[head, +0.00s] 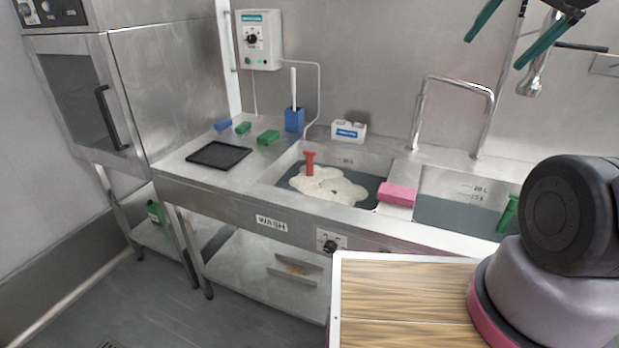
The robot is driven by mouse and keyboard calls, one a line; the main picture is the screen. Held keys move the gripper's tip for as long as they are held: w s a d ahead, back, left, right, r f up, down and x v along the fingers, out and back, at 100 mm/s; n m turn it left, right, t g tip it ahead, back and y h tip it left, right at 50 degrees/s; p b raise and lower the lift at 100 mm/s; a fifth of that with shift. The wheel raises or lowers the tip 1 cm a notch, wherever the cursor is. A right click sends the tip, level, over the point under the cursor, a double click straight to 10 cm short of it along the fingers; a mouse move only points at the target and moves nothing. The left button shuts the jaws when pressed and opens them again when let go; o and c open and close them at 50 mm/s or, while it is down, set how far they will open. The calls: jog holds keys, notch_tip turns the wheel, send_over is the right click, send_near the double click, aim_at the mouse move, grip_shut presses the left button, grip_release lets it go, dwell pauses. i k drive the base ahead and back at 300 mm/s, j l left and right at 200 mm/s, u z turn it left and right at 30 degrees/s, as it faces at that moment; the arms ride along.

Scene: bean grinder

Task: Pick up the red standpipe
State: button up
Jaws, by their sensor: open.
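The red standpipe (310,160) stands upright in the left sink basin, its wider top showing above pale foam. Its lower end is hidden by the foam. My gripper (491,53) is at the top right of the head view, with two teal fingers spread apart and nothing between them. In the picture it is well to the right of and above the standpipe, apart from it.
A pink sponge (397,194) lies on the divider between basins. A tall tap (452,82) and a spray head (532,78) stand behind. A green piece (508,214) shows in the right basin. A black tray (218,154) lies on the left drainboard.

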aim_at(310, 156)
jog(key=i+j+z, duration=0.3)
jog(key=j, duration=1.1)
jog(key=j+z, duration=0.3)
jog(key=j, duration=1.1)
